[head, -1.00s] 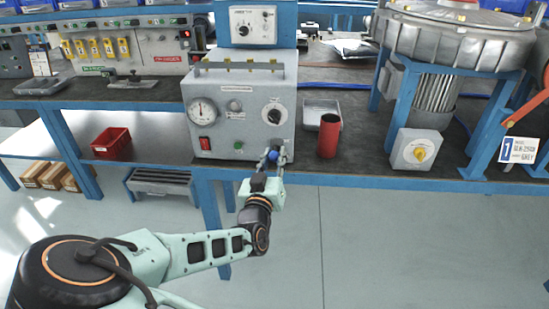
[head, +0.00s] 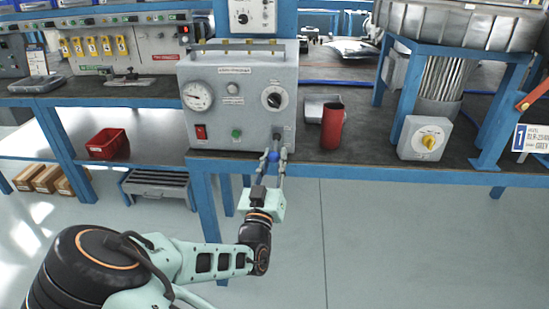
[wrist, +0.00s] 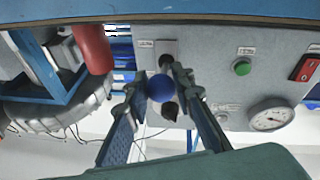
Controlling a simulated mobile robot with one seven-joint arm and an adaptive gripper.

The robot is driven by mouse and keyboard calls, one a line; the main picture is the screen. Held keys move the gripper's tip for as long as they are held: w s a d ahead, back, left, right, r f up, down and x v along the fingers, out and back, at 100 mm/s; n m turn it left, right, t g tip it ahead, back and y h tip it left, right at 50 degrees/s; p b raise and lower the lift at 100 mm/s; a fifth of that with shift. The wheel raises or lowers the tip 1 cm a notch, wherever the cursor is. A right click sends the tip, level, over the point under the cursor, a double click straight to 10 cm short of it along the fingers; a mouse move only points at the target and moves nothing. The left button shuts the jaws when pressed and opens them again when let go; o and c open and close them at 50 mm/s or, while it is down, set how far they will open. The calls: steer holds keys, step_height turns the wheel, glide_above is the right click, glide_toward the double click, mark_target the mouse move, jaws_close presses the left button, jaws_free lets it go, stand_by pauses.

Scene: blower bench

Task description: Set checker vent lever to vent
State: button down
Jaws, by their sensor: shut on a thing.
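The checker (head: 240,80) is a grey box with a dial gauge, a black knob, a red switch and a green button on its front. Its vent lever ends in a blue ball (head: 273,156) near the box's lower right corner. The ball also shows in the wrist view (wrist: 161,88), with a dark lever mount behind it. My gripper (head: 276,160) is shut on the blue ball, one finger on each side. The fingers partly hide the lever's arm, and the small labels beside it are unreadable.
A grey box with a yellow knob (head: 426,139) is farther right. The blue bench edge (head: 390,173) runs just below. Floor in front is free.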

steer(key=shift+w+f, duration=0.15)
steer(key=shift+f, duration=0.5)
steer(key=shift+a, duration=0.1)
steer(key=c, duration=1.7)
jaws_free()
steer(key=shift+w, duration=0.15)
steer(key=shift+o, duration=0.2)
steer(key=v, duration=1.2)
steer(key=shift+r, duration=0.1)
